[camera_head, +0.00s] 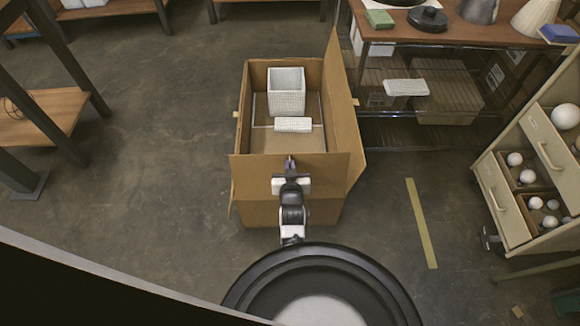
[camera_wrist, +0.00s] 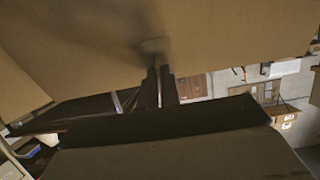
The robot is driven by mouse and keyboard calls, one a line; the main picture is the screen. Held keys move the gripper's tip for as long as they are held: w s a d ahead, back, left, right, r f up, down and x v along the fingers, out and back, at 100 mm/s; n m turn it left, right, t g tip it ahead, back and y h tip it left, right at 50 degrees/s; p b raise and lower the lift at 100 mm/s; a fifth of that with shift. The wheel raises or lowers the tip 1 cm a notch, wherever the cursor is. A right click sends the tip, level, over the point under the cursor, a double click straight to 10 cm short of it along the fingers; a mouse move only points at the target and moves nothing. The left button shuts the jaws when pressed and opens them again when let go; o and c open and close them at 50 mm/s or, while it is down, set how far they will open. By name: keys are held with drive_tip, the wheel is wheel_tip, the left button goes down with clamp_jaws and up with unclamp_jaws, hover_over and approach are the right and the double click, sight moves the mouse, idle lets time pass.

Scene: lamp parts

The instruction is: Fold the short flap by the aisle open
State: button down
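An open cardboard box (camera_head: 322,211) stands on the floor in the head view. Its near short flap (camera_head: 330,168) is on the side facing me, its edge running across the front of the box. My gripper (camera_head: 290,160) is at the middle of this flap's top edge. In the wrist view, cardboard (camera_wrist: 230,35) fills the top, close to the fingertips (camera_wrist: 158,72). The fingers look close together with nothing visible between them. I cannot tell whether they touch the flap.
The box holds a white textured bin (camera_head: 286,95) and a small white block (camera_head: 293,125). Its right long flap (camera_head: 343,105) stands up beside a shelf table (camera_head: 450,35). A drawer cabinet (camera_head: 520,190) is at right. Floor to the left is clear.

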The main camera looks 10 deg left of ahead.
drive_tip(key=c, duration=1.6)
unclamp_jaws()
wheel_tip(320, 180, up, 20)
drive_tip(key=shift+p, duration=0.7)
drive_tip(key=shift+c, duration=0.6)
